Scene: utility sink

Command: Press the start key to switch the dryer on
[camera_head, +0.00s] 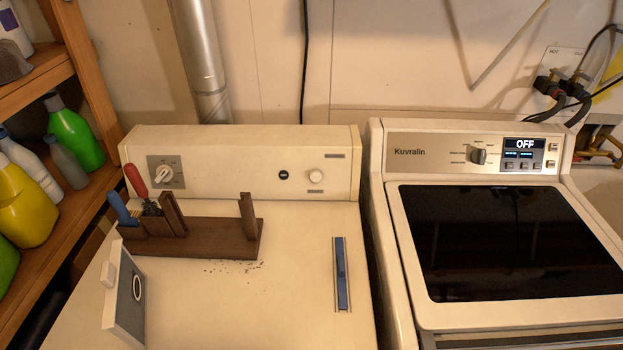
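A cream machine (220,310) with a flat top stands at the left. Its back panel carries a dial (166,172), a small dark round button (283,175) and a pale round knob (316,177). Small labels near them are too small to read. A second machine, marked Kuvralin (409,152), stands at the right with a dark glass lid. Its panel has a knob (479,156), a display (525,144) reading OFF and several small keys (524,166). I cannot read which control is the start key. My gripper is not in view.
A brown wooden rack (215,240) with red- and blue-handled tools stands on the left machine before its dial. A tilted pale panel (124,300) and a blue strip (341,275) are also there. Shelves with bottles (75,135) flank the left. Hoses (565,90) hang behind right.

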